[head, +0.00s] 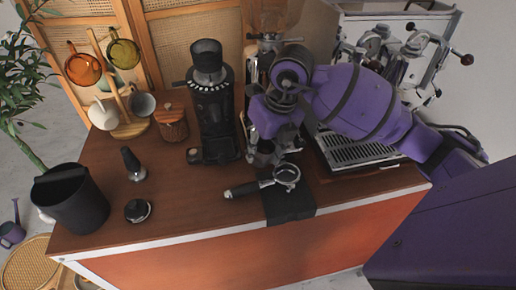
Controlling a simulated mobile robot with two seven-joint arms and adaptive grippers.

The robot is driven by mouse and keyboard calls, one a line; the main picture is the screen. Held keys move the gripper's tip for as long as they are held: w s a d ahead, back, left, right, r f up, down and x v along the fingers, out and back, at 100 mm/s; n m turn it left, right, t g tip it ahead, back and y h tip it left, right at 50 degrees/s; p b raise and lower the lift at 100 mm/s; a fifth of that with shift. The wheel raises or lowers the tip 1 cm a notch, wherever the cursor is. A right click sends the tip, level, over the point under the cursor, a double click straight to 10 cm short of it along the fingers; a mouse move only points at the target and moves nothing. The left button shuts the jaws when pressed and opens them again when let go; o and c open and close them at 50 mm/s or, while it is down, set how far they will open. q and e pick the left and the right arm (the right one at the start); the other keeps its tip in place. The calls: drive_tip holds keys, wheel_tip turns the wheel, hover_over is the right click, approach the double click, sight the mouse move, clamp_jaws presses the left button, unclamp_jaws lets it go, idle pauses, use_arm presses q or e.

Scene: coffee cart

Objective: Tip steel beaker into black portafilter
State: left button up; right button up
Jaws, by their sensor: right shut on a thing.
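The black portafilter (286,175) lies on a dark mat (290,207) near the counter's front edge, its basket facing up and its handle pointing left. My right gripper (273,142) is above and behind the portafilter. It is shut on the small steel beaker (263,156), which shows just below the fingers, behind and slightly left of the basket. The fingers hide part of the beaker, and I cannot tell its exact tilt or what is inside. My left gripper is not in view.
A black grinder (213,110) stands left of my gripper. The espresso machine's drip tray (355,148) is to the right, partly behind my arm. A wooden jar (172,122), tamper (133,165), round metal tool (137,210) and black knock bin (70,198) stand left.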

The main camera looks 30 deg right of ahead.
sight(270, 160)
drive_tip(key=shift+s+d+f+t+y+b, duration=0.35)
drive_tip(key=shift+s+f+t+y, duration=0.1)
drive_tip(key=shift+t+y, duration=0.2)
drive_tip(key=t+y+b, duration=0.1)
drive_tip(key=s+d+t+y+b, duration=0.1)
drive_tip(key=t, duration=0.1)
drive_tip(key=shift+s+f+b, duration=0.25)
drive_tip(key=shift+f+b, duration=0.05)
drive_tip(key=shift+s+f+t+y, duration=0.1)
drive_tip(key=shift+s+t+y, duration=0.1)
drive_tip(key=shift+t+y, duration=0.05)
drive_tip(key=shift+s+d+f+t+y+b, duration=0.15)
drive_tip(key=shift+s+t+y+b, duration=0.15)
drive_tip(key=shift+b, duration=0.35)
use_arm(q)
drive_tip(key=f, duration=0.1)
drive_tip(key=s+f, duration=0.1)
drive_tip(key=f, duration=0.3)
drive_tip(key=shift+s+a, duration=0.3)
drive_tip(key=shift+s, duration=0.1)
use_arm(e)
drive_tip(key=shift+d, duration=0.1)
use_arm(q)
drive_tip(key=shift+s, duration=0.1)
use_arm(e)
drive_tip(key=shift+c, duration=0.5)
